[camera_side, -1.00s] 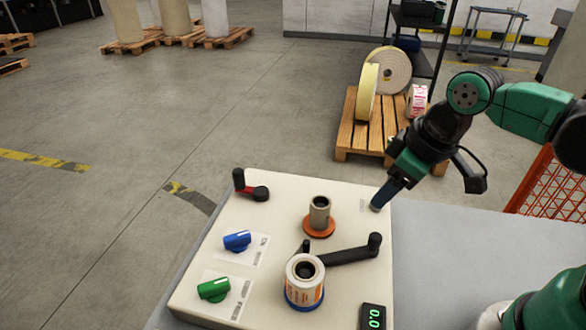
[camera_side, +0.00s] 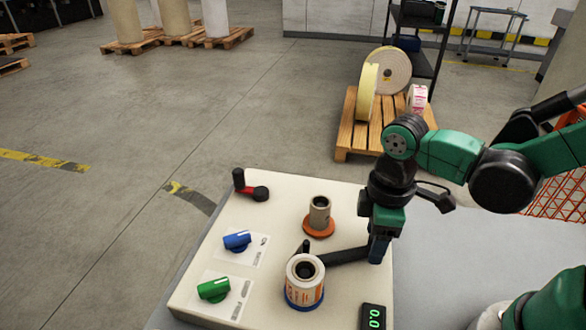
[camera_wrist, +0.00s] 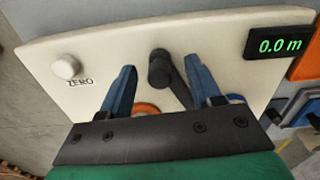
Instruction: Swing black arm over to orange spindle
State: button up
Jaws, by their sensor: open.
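The black arm (camera_side: 345,256) lies across the cream panel, from beside the label roll (camera_side: 304,284) on the blue spindle (camera_side: 304,303) toward the right edge. The orange spindle (camera_side: 319,227) stands behind it with a bare brown core (camera_side: 320,210). My gripper (camera_side: 377,252) points down at the arm's right end and hides its knob in the side view. In the wrist view my open gripper (camera_wrist: 161,66) has its blue fingers on either side of the black knob (camera_wrist: 159,68), with gaps showing between fingers and knob.
The panel (camera_side: 275,205) also carries a red-and-black lever (camera_side: 250,187), a blue knob (camera_side: 237,240), a green knob (camera_side: 213,289) and a display (camera_side: 373,317) reading 0.0. A white ZERO button (camera_wrist: 66,66) shows in the wrist view. Panel space left of the orange spindle is clear.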

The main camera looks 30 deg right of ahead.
jog(key=shift+f, duration=0.1)
grip_shut()
jog(key=shift+s+m, duration=0.15)
jog(key=shift+m, duration=0.15)
jog(key=m, duration=0.1)
jog(key=s+m, duration=0.1)
jog(key=shift+s+a+m, duration=0.1)
jog(key=shift+a+m, duration=0.2)
jog(key=shift+a, duration=0.1)
jog(key=m, duration=0.1)
jog(key=s+a+m, duration=0.1)
jog(key=shift+m, duration=0.4)
jog(key=shift+s+a+m, duration=0.3)
jog(key=shift+a+m, duration=0.15)
jog(key=shift+m, duration=0.65)
jog(key=shift+s+a+m, duration=0.25)
jog(key=shift+a+m, duration=0.2)
jog(key=shift+m, duration=0.65)
jog(key=shift+a, duration=0.1)
